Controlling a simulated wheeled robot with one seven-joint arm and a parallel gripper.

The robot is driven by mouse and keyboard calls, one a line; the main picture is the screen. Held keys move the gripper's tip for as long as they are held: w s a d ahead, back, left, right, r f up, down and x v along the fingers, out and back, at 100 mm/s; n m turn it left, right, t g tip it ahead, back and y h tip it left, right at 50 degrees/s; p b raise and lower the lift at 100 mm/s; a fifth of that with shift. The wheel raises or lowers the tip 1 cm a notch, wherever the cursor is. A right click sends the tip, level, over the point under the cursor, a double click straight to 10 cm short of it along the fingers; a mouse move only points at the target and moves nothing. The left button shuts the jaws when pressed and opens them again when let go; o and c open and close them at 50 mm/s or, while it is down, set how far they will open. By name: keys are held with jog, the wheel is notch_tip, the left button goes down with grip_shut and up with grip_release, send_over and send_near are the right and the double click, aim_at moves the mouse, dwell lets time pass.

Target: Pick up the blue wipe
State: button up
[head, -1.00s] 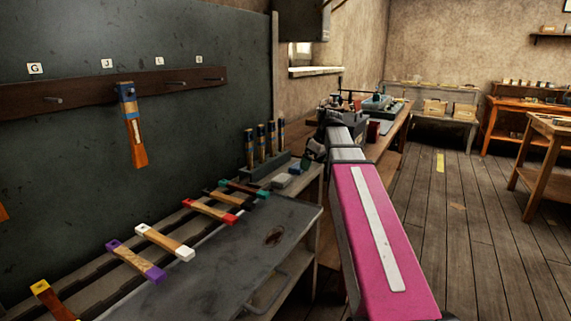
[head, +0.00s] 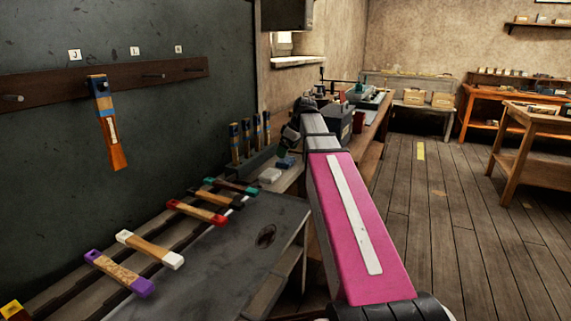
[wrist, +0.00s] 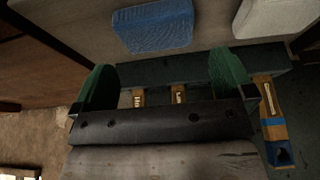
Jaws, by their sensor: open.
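The blue wipe (head: 286,162) lies on the shelf beside the dark rack, partly behind my arm in the head view. In the wrist view the blue wipe (wrist: 152,27) is a ribbed, folded block lying flat beyond the fingertips. My gripper (wrist: 165,78) is open, with its two green fingers spread apart and nothing held between them. The wipe is apart from the fingers. In the head view my gripper (head: 290,138) is small and dark near the rack, and its fingers are hard to make out.
A white block (head: 270,175) lies just left of the wipe; it also shows in the wrist view (wrist: 268,18). A dark green rack (wrist: 190,72) with several upright wooden-handled tools stands close to the fingers. Coloured-end handles lie along the bench (head: 230,240).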

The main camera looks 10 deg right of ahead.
jog(key=x, duration=0.4)
jog(key=shift+w+d+f, duration=0.1)
jog(key=shift+d+f, duration=0.05)
jog(key=shift+f, duration=0.3)
jog(key=c, duration=0.7)
jog(key=shift+r, duration=0.1)
jog(key=shift+c, duration=0.2)
jog(key=shift+r, duration=0.45)
jog(key=r, duration=0.3)
jog(key=shift+s+a+r, duration=0.3)
jog(key=shift+s, duration=0.05)
jog(key=s+a+r, duration=0.6)
jog(key=s+a, duration=0.1)
jog(key=a, duration=0.1)
jog(key=shift+r, duration=0.2)
